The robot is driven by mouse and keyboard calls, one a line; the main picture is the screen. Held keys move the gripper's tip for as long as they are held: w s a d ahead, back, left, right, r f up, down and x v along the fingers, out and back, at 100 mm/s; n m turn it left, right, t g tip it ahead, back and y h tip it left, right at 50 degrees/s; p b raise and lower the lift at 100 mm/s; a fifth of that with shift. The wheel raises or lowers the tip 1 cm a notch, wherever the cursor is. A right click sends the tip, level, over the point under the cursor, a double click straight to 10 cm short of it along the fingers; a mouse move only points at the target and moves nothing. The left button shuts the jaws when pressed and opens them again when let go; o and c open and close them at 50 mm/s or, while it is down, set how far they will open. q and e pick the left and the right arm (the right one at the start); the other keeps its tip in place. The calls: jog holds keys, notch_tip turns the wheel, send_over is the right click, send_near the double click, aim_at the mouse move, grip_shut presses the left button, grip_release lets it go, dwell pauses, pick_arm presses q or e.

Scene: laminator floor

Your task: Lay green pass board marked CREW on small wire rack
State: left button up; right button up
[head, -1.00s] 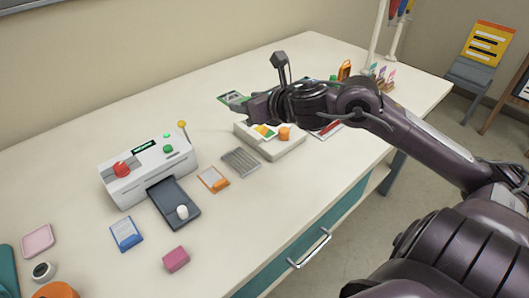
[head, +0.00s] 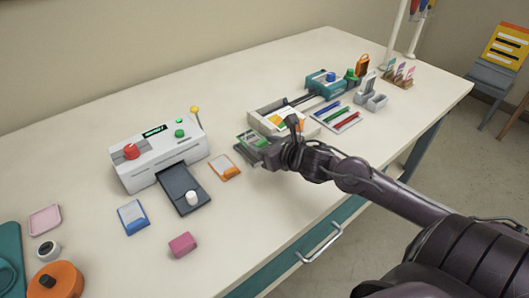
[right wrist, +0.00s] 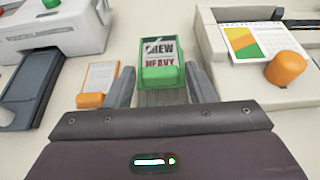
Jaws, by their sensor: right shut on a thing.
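The green pass board (right wrist: 161,62) has a white label reading CREW and HEAVY in the right wrist view; it also shows in the head view (head: 252,138). My right gripper (right wrist: 161,78) is shut on the board, a finger on each side. In the head view my right gripper (head: 253,149) is over the rack's spot. The small wire rack (right wrist: 162,98) shows as grey slats just beneath the board, mostly hidden by board and gripper. I cannot tell whether the board touches it. My left gripper is not in view.
An orange-and-white card (head: 224,167) lies left of the rack, near the white laminator (head: 160,152) with its dark tray (head: 181,187). A cream paper machine (head: 265,119) stands close behind the rack. A pink block (head: 182,244) and blue card (head: 133,217) lie farther left.

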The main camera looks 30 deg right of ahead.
notch_tip(320, 180, down, 2)
jog(key=shift+f, duration=0.2)
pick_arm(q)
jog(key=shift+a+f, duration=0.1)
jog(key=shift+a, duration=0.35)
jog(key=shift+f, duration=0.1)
pick_arm(e)
jog(key=shift+f, duration=0.15)
jog(key=shift+f+b, duration=0.15)
jog(key=shift+b, duration=0.2)
jog(key=o, duration=1)
pick_arm(q)
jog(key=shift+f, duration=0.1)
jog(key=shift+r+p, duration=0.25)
jog(key=shift+p, duration=0.1)
pick_arm(e)
jog(key=shift+r, duration=0.3)
